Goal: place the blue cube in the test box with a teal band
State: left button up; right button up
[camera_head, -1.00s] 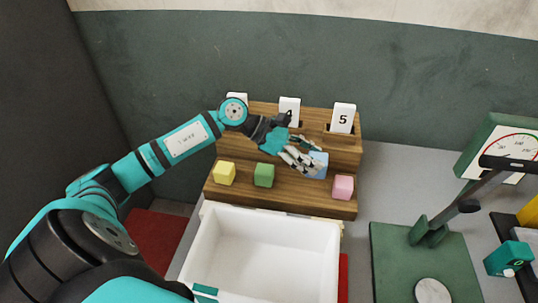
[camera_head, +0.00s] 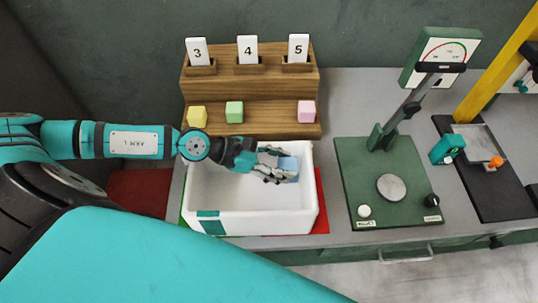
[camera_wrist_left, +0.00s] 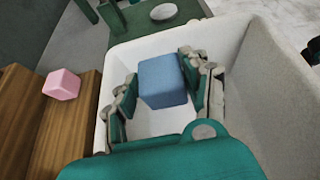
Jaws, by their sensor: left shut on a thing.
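The blue cube (camera_head: 288,165) is between the fingers of my left gripper (camera_head: 273,165), which is shut on it. In the left wrist view the cube (camera_wrist_left: 162,81) sits between both fingers of the gripper (camera_wrist_left: 160,90), with the white box's inside behind it. The white test box (camera_head: 192,190) has a teal band (camera_head: 211,222) on its front wall at the left. The gripper and cube are over the right part of the box. I cannot tell whether the cube touches the box floor. My right gripper is not in view.
A wooden stepped rack (camera_head: 250,85) behind the box holds yellow (camera_head: 197,117), green (camera_head: 234,111) and pink (camera_head: 306,111) cubes, with number cards 3, 4 and 5 above. A green press (camera_head: 390,180) with a dial stands to the right. Red mats show beside the box.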

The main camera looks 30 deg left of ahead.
pick_arm(q)
notch_tip(320, 180, down, 2)
jog(key=shift+f, duration=0.35)
notch_tip(320, 180, down, 3)
jog(key=shift+f+b, duration=0.1)
jog(key=shift+b, duration=0.7)
jog(key=shift+f, duration=0.6)
jog(key=o, duration=0.7)
jog(key=shift+r, duration=0.1)
jog(key=shift+c, duration=0.2)
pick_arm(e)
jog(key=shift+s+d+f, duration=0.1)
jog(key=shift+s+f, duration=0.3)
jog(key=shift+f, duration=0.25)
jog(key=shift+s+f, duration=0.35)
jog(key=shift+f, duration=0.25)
